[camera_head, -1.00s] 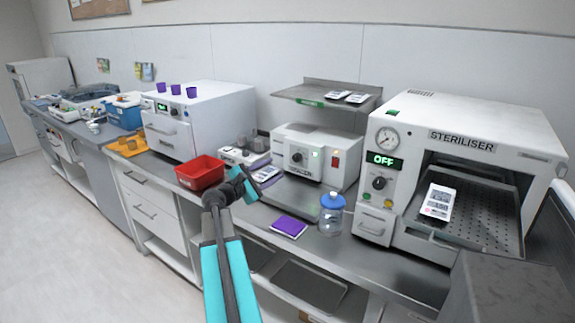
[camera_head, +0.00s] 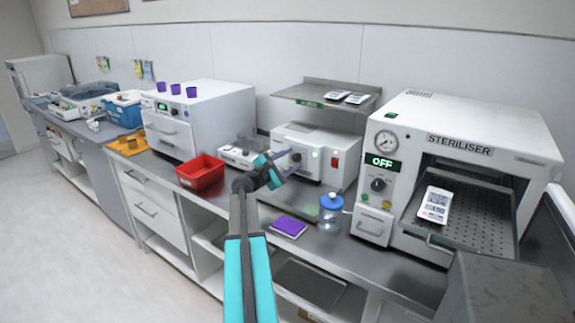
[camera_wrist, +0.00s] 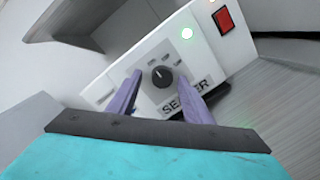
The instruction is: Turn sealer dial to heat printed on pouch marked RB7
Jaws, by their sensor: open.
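The white sealer (camera_head: 330,176) stands on the counter under the metal shelf, with a green light and a red switch on its front. Its black dial (camera_wrist: 162,76) shows in the wrist view above the partly covered "SEALER" label; its pointer tilts up and left, and its scale marks are too small to read. My gripper (camera_wrist: 160,80) is open, its purple fingers pointing at the panel on either side of the dial; I cannot tell if they touch it. White pouches lie on the shelf (camera_head: 337,95) and on the steriliser's tray (camera_head: 434,205); I cannot make out RB7 on any.
The steriliser (camera_head: 470,125), reading OFF, stands right of the sealer. A blue-lidded jar (camera_head: 331,213) and a purple pad (camera_head: 289,226) are near the counter's front edge. A red bin (camera_head: 200,173) is to the left. The shelf (camera_head: 325,94) overhangs the sealer.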

